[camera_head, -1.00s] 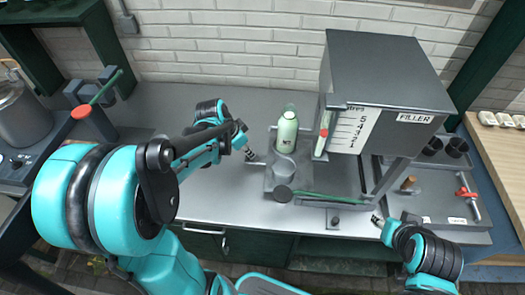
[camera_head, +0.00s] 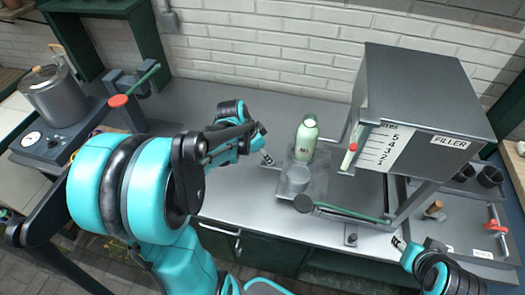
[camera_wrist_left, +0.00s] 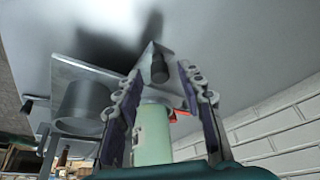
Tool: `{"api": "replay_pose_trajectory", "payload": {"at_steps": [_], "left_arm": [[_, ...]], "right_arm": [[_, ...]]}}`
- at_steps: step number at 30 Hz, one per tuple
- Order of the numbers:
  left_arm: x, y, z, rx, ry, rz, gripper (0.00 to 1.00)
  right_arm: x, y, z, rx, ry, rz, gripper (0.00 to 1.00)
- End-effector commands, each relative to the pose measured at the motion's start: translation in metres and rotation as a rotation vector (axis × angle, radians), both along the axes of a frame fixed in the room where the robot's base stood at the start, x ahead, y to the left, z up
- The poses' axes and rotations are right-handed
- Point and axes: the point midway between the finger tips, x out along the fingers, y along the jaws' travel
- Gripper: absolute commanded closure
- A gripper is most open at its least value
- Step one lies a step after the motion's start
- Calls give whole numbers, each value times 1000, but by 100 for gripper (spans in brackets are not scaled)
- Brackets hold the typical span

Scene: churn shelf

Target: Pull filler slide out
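The filler (camera_head: 420,95) is a dark grey box on legs, with a number scale on its front. A pale green bottle (camera_head: 305,140) stands upright at the plate's back. My left gripper (camera_head: 268,158) is just left of the plate, low over the bench. In the left wrist view its fingers (camera_wrist_left: 160,100) are apart, with a dark knob (camera_wrist_left: 158,70) on a grey bracket beyond them; contact is unclear. My right gripper (camera_head: 398,243) is by the bench front, its finger gap too small to judge.
A green-handled lever (camera_head: 345,213) with a dark round end runs along the plate's front. A small dark fitting (camera_head: 351,240) sits on the front edge. A tray (camera_head: 460,235) with a red-handled valve (camera_head: 492,224) lies right.

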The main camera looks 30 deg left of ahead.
Motion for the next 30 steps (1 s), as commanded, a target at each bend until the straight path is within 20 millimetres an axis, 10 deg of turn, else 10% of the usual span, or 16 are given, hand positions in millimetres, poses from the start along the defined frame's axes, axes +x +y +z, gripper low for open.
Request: {"api": "replay_pose_trajectory", "payload": {"at_steps": [18,30], "left_arm": [[-36,20,99,-1,0,2,61],[-40,22,110,0,0,0,61]], "right_arm": [[0,0,0,0,0,0,60],[0,0,0,0,0,0,60]]}}
